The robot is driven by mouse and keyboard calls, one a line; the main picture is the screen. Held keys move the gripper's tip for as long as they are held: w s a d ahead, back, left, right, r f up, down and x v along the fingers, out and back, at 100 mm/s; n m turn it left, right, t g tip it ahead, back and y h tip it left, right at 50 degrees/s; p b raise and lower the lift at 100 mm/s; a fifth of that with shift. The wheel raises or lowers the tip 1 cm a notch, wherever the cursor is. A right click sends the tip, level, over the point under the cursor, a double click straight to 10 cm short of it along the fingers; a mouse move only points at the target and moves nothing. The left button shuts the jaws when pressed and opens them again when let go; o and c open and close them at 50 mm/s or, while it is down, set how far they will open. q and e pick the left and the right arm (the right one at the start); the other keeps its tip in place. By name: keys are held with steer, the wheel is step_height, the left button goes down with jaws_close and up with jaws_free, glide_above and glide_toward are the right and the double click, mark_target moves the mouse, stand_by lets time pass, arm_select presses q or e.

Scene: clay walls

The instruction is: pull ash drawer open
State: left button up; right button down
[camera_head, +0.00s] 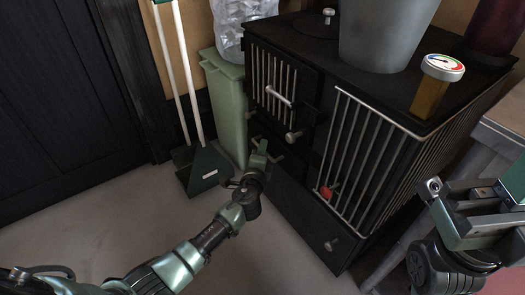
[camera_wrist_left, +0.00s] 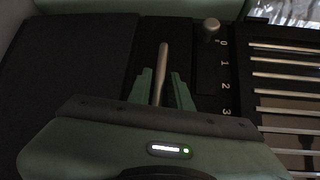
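The ash drawer (camera_head: 291,164) is a dark front low on the left of the black stove, below the barred door. It looks closed. Its metal bar handle (camera_wrist_left: 162,72) shows in the left wrist view, between the fingertips of my left gripper (camera_wrist_left: 163,86). The fingers stand apart on either side of the bar with small gaps, so they do not look clamped. In the head view my left gripper (camera_head: 262,152) is at the drawer front and hides part of it. My right gripper (camera_head: 475,205) is off to the right, away from the drawer; its finger gap is unclear.
The stove (camera_head: 350,150) has a barred door (camera_head: 272,78) above the drawer and a knob (camera_wrist_left: 210,28) beside it. A green bin (camera_head: 228,105) and a dustpan (camera_head: 203,170) stand left of the stove. Floor (camera_head: 290,255) in front is clear.

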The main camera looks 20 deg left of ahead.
arm_select(q)
steer(key=shift+w+d, duration=0.1)
jaws_close()
steer(key=shift+d, duration=0.1)
steer(key=shift+r, duration=0.15)
stand_by(1.2)
